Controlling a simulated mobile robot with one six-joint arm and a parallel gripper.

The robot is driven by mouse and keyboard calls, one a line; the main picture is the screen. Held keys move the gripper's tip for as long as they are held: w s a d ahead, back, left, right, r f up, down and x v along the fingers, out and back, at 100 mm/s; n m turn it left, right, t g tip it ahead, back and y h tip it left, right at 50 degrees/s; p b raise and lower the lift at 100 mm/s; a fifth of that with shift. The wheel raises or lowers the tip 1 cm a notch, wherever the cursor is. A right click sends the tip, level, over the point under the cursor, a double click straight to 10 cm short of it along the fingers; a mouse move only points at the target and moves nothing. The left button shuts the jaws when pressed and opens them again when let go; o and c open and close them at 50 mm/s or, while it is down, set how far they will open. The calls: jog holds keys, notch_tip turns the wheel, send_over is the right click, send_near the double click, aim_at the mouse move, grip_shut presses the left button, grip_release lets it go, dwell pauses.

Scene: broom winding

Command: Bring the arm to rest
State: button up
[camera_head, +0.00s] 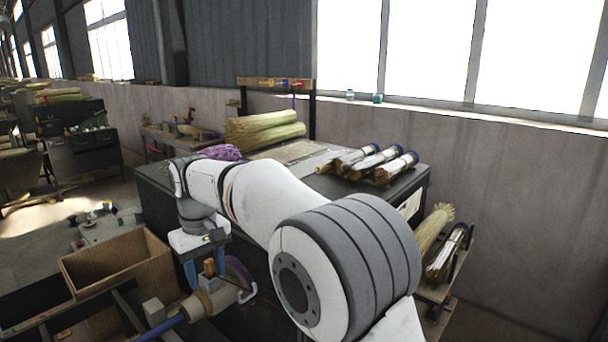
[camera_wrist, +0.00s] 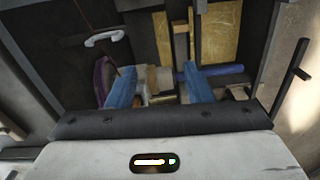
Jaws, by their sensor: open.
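My gripper (camera_head: 206,268) hangs fingers-down at the left of the head view, at the end of my bent white arm. It is over the winding machine's light-coloured metal part (camera_head: 210,298), close to its top. In the wrist view, my gripper's two blue fingers (camera_wrist: 158,88) stand apart. Pale and brown machine parts show between and beyond them; I cannot tell whether the fingers touch any. No held object is visible. My arm hides part of the dark workbench (camera_head: 155,178).
A cardboard box (camera_head: 118,262) stands left of my gripper. Straw bundles (camera_head: 262,130) and several wrapped brooms (camera_head: 375,162) lie on the bench. More brooms (camera_head: 447,252) are on a low rack at right. A blue handle (camera_head: 165,328) projects from the machine.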

jog(key=s+d+r+m+t, duration=0.1)
jog(key=s+d+m, duration=0.15)
jog(key=d, duration=0.75)
jog(key=s+d+r+m+t, duration=0.15)
jog(key=s+d, duration=0.25)
jog(key=d, duration=0.7)
jog(key=s+d+f+m, duration=0.2)
jog(key=s+d+f, duration=0.1)
jog(key=s+d, duration=0.4)
jog(key=s+d+f+m, duration=0.3)
jog(key=s+d, duration=0.4)
jog(key=s, duration=0.1)
jog(key=shift+f+t, duration=0.35)
